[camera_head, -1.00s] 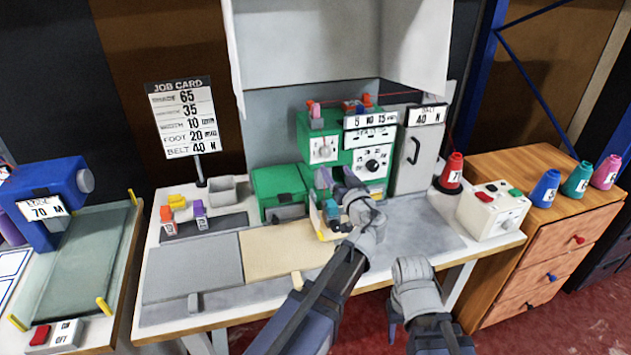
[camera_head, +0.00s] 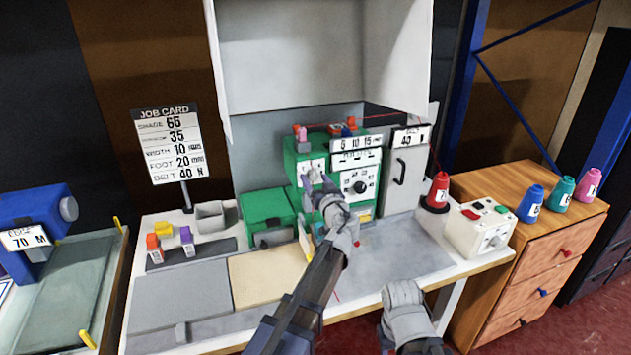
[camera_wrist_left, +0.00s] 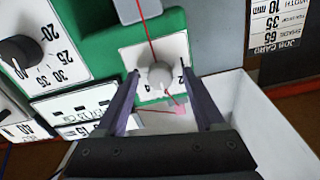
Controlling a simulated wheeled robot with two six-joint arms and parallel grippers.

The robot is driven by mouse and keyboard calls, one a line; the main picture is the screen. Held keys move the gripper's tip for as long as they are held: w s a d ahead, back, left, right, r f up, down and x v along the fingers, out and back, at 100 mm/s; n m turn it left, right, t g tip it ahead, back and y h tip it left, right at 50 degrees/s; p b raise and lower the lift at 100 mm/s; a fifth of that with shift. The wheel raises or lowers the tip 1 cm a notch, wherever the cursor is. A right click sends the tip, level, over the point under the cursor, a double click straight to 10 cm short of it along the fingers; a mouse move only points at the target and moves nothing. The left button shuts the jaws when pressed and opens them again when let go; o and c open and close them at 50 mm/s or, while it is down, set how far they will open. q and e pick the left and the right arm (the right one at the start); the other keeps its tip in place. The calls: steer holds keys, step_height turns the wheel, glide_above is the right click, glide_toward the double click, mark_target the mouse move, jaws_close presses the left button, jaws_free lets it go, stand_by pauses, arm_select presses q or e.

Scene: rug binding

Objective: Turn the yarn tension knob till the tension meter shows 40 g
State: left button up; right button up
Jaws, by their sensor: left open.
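The green machine (camera_head: 290,165) has a pale plate on its upper left with a small light knob (camera_wrist_left: 160,75), which I take for the yarn tension knob. In the head view my gripper mostly hides the knob. My left gripper (camera_head: 317,185) is at this plate; in the left wrist view its open fingers (camera_wrist_left: 160,70) stand on either side of the knob, and contact cannot be told. A red yarn runs over the plate. No meter reading in grams is legible. My right gripper (camera_head: 403,303) is low at the bench's front edge, its jaws unclear.
A black dial (camera_head: 360,187) sits right of the knob plate, below a 5-10-15 scale (camera_head: 356,142). The job card (camera_head: 170,145) stands at left. A red cone (camera_head: 438,190) and a white control box (camera_head: 482,228) stand at right. The grey bench front (camera_head: 400,255) is clear.

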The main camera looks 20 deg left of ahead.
arm_select(q)
jaws_close()
stand_by(0.6)
